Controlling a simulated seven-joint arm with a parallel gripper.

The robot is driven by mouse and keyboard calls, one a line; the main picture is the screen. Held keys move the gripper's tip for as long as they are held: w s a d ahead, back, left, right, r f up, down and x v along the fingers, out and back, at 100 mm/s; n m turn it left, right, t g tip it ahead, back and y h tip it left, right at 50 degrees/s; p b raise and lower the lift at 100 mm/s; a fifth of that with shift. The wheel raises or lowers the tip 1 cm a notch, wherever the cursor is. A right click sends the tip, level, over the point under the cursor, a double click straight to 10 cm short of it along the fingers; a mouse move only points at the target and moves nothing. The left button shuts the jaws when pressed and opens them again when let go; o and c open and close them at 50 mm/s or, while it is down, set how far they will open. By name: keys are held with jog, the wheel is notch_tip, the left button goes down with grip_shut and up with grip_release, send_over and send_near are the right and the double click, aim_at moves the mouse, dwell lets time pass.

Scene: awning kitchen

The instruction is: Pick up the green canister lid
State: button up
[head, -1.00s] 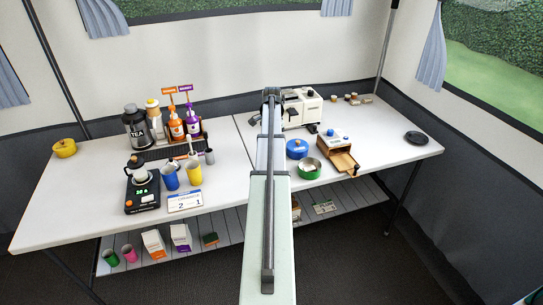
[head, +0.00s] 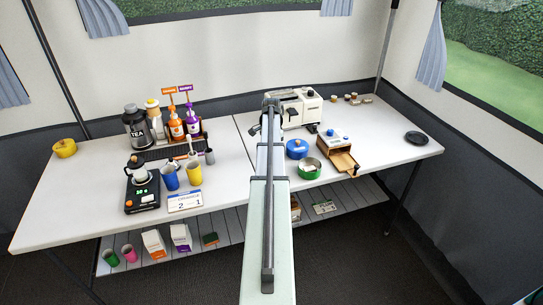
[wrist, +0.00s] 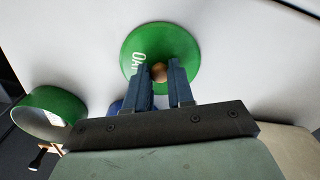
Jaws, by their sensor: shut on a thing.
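The green canister lid (wrist: 135,55) is a round green disc with white lettering and a wooden knob (wrist: 159,73), seen in the wrist view. My gripper (wrist: 159,67) is shut on the knob, one finger on each side. The lid is apart from the green canister (wrist: 63,102), which stands open at the left of the wrist view. In the head view the open canister (head: 309,169) is on the table right of my arm. The lid and my fingers are hidden there. I cannot tell the lid's height above the table.
A blue lidded canister (head: 297,149) and a wooden box with an open drawer (head: 341,159) stand beside the green canister. A white appliance (head: 302,107) is behind them. Cups (head: 193,175), a scale and bottles (head: 192,122) fill the left side.

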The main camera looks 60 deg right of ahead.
grip_shut()
jog(key=shift+r, duration=0.1)
notch_tip(320, 180, up, 8)
jog(key=s+d+r+m, duration=0.2)
jog(key=s+r, duration=0.1)
jog(key=s, duration=0.9)
jog(key=s+a+n, duration=0.2)
jog(key=s+a, duration=0.2)
jog(key=s, duration=0.2)
jog(key=shift+s+a, duration=0.2)
jog(key=shift+a, duration=0.15)
